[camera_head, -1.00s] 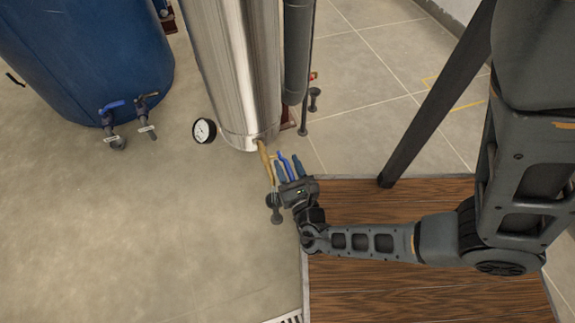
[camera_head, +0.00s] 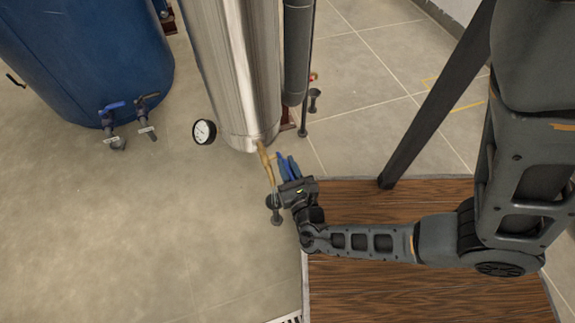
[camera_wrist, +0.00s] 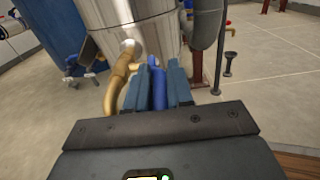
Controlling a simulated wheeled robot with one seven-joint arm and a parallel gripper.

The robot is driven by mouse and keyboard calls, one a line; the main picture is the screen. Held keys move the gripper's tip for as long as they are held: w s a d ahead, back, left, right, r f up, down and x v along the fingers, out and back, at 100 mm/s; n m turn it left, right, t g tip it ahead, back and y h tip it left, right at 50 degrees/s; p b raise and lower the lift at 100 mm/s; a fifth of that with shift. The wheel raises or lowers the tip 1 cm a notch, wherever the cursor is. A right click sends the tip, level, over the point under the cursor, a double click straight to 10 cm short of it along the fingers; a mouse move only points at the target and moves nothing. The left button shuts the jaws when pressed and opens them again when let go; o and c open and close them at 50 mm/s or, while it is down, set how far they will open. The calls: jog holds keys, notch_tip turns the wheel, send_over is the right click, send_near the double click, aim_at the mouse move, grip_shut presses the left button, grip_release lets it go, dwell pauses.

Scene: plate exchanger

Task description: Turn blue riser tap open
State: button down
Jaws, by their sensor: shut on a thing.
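The blue riser tap's lever (camera_wrist: 159,85) shows in the wrist view as a blue handle between my two fingers. My gripper (camera_wrist: 158,78) is shut on it, with one finger on each side. In the head view my gripper (camera_head: 287,165) is just below the steel column (camera_head: 240,75), and its fingers hide most of the lever. A brass pipe (camera_wrist: 118,80) comes out of the column's base and runs down to the left of my fingers; it also shows in the head view (camera_head: 265,160). The valve body under the lever is hidden.
A round gauge (camera_head: 204,131) stands left of the column. A blue tank (camera_head: 85,60) with a blue-handled tap (camera_head: 110,106) and another tap (camera_head: 147,105) is at the left. A dark post (camera_head: 435,100) rises right of my gripper. A wooden platform (camera_head: 420,290) lies below my arm.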

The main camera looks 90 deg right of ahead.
jog(key=shift+r+p, duration=0.3)
jog(key=shift+p, duration=0.45)
jog(key=shift+r+y+p, duration=0.1)
jog(key=shift+y+p, duration=0.5)
jog(key=shift+p, duration=0.5)
jog(key=c, duration=1.1)
grip_release()
